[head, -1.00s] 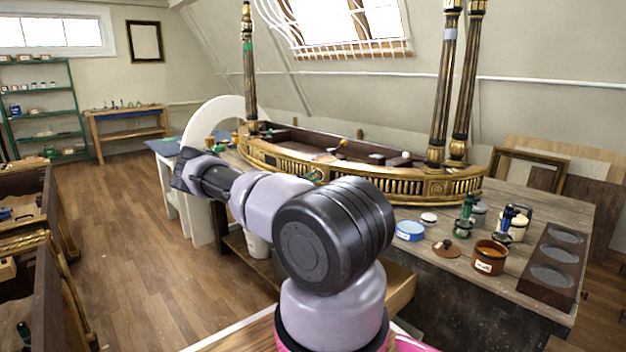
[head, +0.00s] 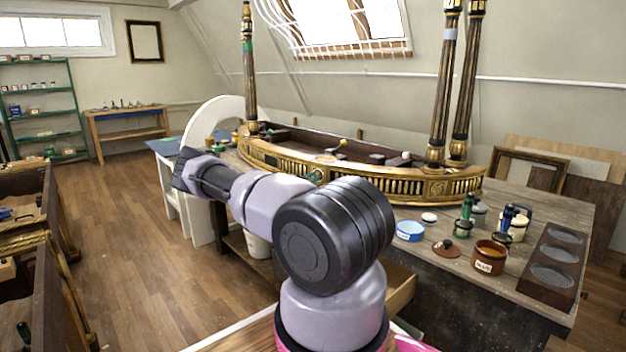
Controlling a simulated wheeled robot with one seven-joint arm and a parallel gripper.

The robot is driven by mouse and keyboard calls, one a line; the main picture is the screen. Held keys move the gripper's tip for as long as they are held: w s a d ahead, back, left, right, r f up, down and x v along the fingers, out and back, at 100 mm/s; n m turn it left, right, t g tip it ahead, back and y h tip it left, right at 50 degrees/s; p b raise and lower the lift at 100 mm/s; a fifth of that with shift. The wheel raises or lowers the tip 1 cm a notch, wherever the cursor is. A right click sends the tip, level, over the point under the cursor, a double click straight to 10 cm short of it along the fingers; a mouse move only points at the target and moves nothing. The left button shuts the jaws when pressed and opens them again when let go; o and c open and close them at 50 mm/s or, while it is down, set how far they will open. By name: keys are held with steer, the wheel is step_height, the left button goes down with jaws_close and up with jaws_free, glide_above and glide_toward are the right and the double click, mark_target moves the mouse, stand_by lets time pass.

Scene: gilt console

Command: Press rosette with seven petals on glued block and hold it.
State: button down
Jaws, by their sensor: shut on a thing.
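The gilt console (head: 400,187) lies on the workbench with its gold fluted front towards me. A gold block with a round ornament (head: 437,188) shows near the right end of that front; its petals are too small to count. I cannot pick out the glued block or a loose rosette. My arm reaches from the lower middle to the left, in front of the console, and covers part of its front. The fingers of my gripper do not show, nor does anything between them.
On the workbench (head: 520,262) right of my arm stand a blue tin (head: 410,231), a brown glue pot (head: 489,257), its lid (head: 446,248) and a dark tray with round hollows (head: 552,277). The wooden floor (head: 130,260) at left is open.

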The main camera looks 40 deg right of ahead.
steer(key=shift+d, duration=0.1)
stand_by(0.3)
steer(key=shift+c, duration=1.1)
jaws_free()
steer(key=v, duration=0.8)
stand_by(0.4)
steer(key=shift+r, duration=0.15)
